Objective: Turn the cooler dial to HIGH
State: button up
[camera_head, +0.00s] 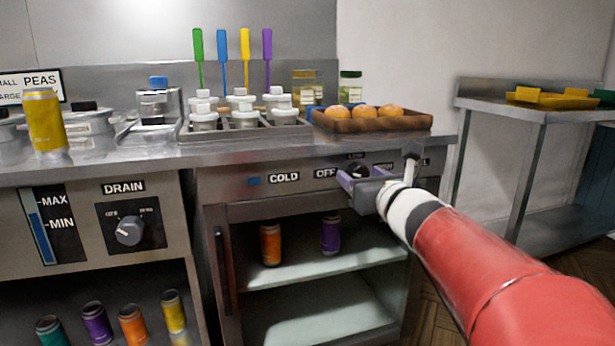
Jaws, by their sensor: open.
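The cooler dial (358,171) is a small dark knob on the metal front panel below the counter edge. OFF is printed to its left and LOW above it; the label to its right is partly hidden and looks like HIGH. My gripper (376,172) is open in front of the panel, its fingers spread to either side of the dial. The gripper body covers the dial's lower part. I cannot tell where the dial points or whether a finger touches it.
The cooler's COLD label (284,178) is left of the dial. Below, open shelves hold an orange can (270,243) and a purple can (331,234). A separate DRAIN knob (130,231) is on the left unit. A brown tray (372,124) of buns stands above on the counter.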

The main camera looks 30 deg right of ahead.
jog(key=c, duration=1)
